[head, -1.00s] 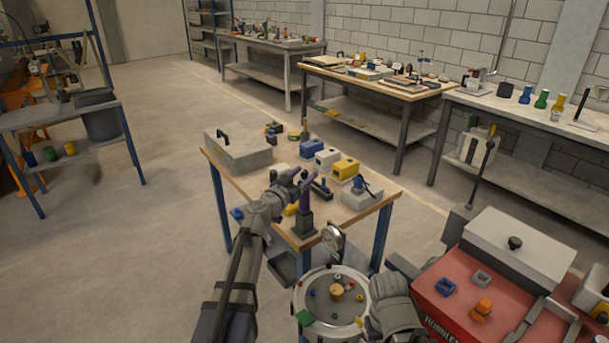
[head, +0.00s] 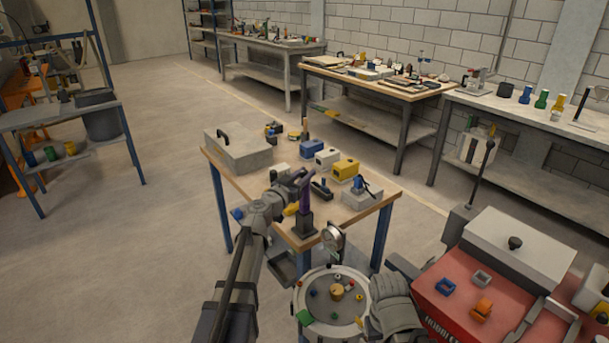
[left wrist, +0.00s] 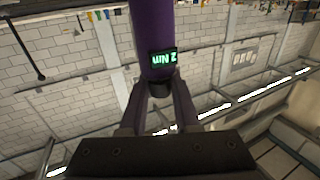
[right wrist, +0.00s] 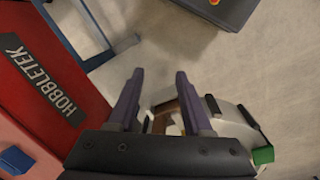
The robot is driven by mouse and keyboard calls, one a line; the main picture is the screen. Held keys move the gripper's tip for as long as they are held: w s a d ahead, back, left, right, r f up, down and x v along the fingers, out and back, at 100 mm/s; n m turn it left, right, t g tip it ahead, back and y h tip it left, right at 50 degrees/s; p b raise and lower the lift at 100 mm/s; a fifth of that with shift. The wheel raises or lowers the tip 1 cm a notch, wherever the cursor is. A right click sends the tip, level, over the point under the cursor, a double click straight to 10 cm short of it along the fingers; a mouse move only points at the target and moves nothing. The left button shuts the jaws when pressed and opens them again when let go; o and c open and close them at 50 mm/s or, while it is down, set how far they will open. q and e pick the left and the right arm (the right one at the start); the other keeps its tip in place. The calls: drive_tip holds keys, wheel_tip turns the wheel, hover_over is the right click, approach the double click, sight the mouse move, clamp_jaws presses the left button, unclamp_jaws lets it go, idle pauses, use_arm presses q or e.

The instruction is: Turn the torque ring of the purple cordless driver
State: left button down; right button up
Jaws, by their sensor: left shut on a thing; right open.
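The purple cordless driver (head: 304,201) stands upright on a dark base at the front corner of the wooden table. In the left wrist view its purple body (left wrist: 152,28) carries a lit green display reading 2 Nm, upside down. My left gripper (head: 291,184) is shut on the dark torque ring (left wrist: 160,89) at the end of that body; the fingers partly hide the ring. My right gripper (right wrist: 158,78) is open with nothing between its fingertips. In the head view my right arm is at the lower right, and its fingertips cannot be made out.
Yellow (head: 346,169) and blue boxes and a grey case (head: 238,148) stand on the table behind the driver. A round tray (head: 321,327) with small coloured pieces and a dial gauge (head: 333,236) are in front. A red cart (head: 490,270) stands at the right.

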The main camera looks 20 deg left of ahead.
use_arm(q)
drive_tip(key=shift+y, duration=0.3)
drive_tip(key=n+y, duration=0.3)
drive_tip(key=y, duration=0.1)
drive_tip(key=shift+d+t, duration=0.15)
drive_tip(key=shift+t, duration=0.15)
drive_tip(key=n+g+y, duration=0.1)
drive_tip(key=n+y, duration=0.1)
drive_tip(key=y, duration=0.1)
drive_tip(key=n+g+y, duration=0.1)
drive_tip(key=n+y, duration=0.1)
drive_tip(key=y, duration=0.1)
drive_tip(key=n+y, duration=0.2)
drive_tip(key=y, duration=0.1)
drive_tip(key=shift+w+g+y, duration=0.25)
drive_tip(key=shift+g+y, duration=0.05)
drive_tip(key=shift+g, duration=0.1)
drive_tip(key=n+g+y, duration=0.4)
drive_tip(key=y, duration=0.1)
drive_tip(key=shift+n+g, duration=0.3)
drive_tip(key=shift+n, duration=0.1)
drive_tip(key=shift+s+n+g+y, duration=0.1)
drive_tip(key=shift+n+g+y, duration=0.55)
drive_tip(key=shift+n+g, duration=0.5)
drive_tip(key=shift+s+n+g+y, duration=0.1)
drive_tip(key=shift+n+g+y, duration=0.6)
drive_tip(key=shift+g, duration=0.85)
drive_tip(key=shift+n+g, duration=0.25)
drive_tip(key=shift+g, duration=0.05)
